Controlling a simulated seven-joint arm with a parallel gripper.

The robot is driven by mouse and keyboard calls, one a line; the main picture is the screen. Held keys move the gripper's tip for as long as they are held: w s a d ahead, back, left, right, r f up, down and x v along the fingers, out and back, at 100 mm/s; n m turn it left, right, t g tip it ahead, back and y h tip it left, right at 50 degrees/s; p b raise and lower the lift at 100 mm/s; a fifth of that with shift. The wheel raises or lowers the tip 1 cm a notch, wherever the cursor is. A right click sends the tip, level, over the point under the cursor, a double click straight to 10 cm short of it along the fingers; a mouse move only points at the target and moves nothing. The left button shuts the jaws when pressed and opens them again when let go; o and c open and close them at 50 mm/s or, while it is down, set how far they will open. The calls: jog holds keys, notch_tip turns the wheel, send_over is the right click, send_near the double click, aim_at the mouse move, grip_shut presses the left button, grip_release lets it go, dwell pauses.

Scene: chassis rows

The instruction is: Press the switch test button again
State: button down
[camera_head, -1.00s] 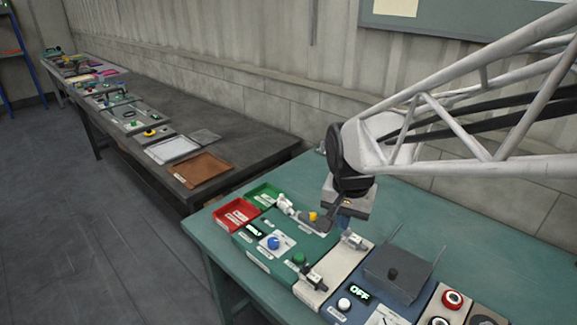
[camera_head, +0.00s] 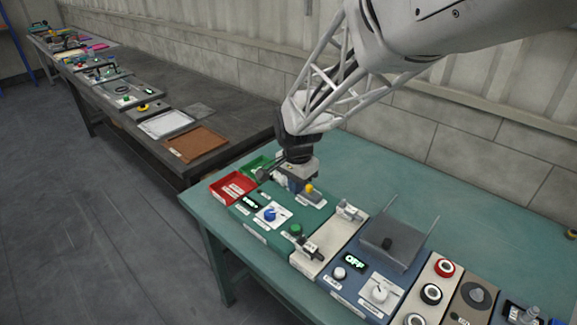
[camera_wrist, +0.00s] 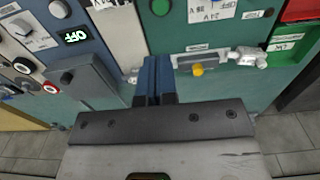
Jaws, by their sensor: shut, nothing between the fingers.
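My gripper (camera_head: 292,187) is shut and empty, above the back of the green panel (camera_head: 287,206). In the wrist view its blue fingers (camera_wrist: 153,72) are together, to the left of a yellow knob (camera_wrist: 197,70) and apart from it. The yellow knob shows beside the gripper in the head view (camera_head: 309,188). A green button (camera_head: 296,230) lies nearer the camera; it also shows in the wrist view (camera_wrist: 160,7). A white button (camera_head: 339,273) sits beside a lit display reading OFF (camera_head: 355,262) on the blue panel. The small labels are unreadable, so I cannot tell which is the switch test button.
A blue knob (camera_head: 270,214) is on the green panel. A raised grey plate (camera_head: 400,243) stands on the blue panel. Red and green trays (camera_head: 233,186) are at the left end. The teal table's back (camera_head: 380,170) is clear.

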aim_at(296, 228)
jog(key=shift+f, duration=0.2)
dwell(0.3)
notch_tip(296, 228, down, 14)
jog(key=shift+r, duration=0.15)
dwell(0.7)
notch_tip(296, 228, down, 2)
jog(key=shift+s+f, duration=0.1)
jog(key=shift+f, duration=0.1)
jog(key=shift+s, duration=0.1)
dwell(0.4)
notch_tip(296, 228, up, 15)
jog(key=shift+w+f, duration=0.15)
jog(key=shift+w, duration=0.25)
dwell(0.5)
